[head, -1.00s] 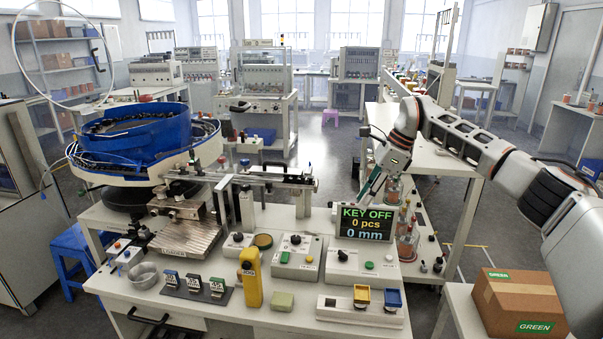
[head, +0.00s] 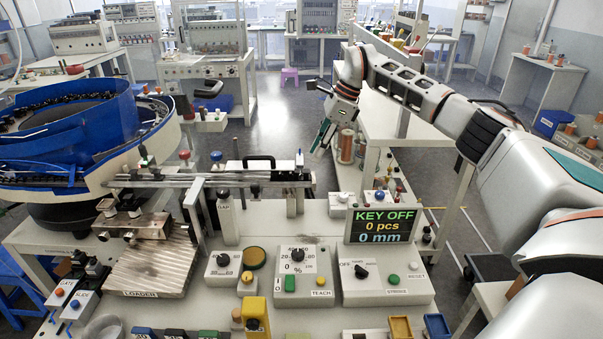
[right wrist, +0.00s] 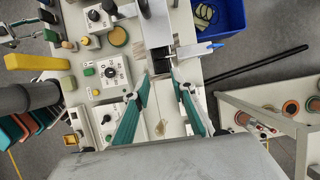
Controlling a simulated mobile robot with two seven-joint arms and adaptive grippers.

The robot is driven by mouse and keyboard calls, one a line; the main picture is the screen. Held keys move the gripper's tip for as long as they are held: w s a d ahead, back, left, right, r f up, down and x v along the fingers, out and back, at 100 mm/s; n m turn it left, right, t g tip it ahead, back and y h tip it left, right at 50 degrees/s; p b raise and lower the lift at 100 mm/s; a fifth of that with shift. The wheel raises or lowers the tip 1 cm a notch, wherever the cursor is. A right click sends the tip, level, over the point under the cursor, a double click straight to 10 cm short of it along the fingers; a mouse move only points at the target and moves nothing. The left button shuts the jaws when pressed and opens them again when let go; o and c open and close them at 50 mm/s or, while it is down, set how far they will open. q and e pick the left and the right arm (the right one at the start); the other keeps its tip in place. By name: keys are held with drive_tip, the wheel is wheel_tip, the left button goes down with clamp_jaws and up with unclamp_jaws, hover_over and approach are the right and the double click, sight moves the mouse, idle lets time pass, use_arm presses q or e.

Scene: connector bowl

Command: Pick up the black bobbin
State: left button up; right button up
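I cannot pick out the black bobbin for certain in either view. Small dark items stand just right of the bench (head: 427,236) in the head view, too small to tell. Copper-coloured bobbins (head: 347,146) stand behind the display, near my right gripper (head: 321,136). That gripper hangs above the bench's back right area, its teal fingers pointing down. In the right wrist view its two fingers (right wrist: 162,76) are apart, with nothing held between them.
A display (head: 382,226) reading KEY OFF stands at the bench's right. The blue bowl feeder (head: 75,120) and rail (head: 215,180) fill the left and middle. Control boxes (head: 386,285) stand in front. In the wrist view, a side table (right wrist: 265,100) holds several spools.

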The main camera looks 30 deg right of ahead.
sight(307, 171)
drive_tip(key=shift+x, duration=0.9)
drive_tip(key=shift+p+x, duration=0.45)
drive_tip(key=shift+x, duration=1.95)
drive_tip(key=shift+w, duration=0.1)
drive_tip(key=c, duration=0.6)
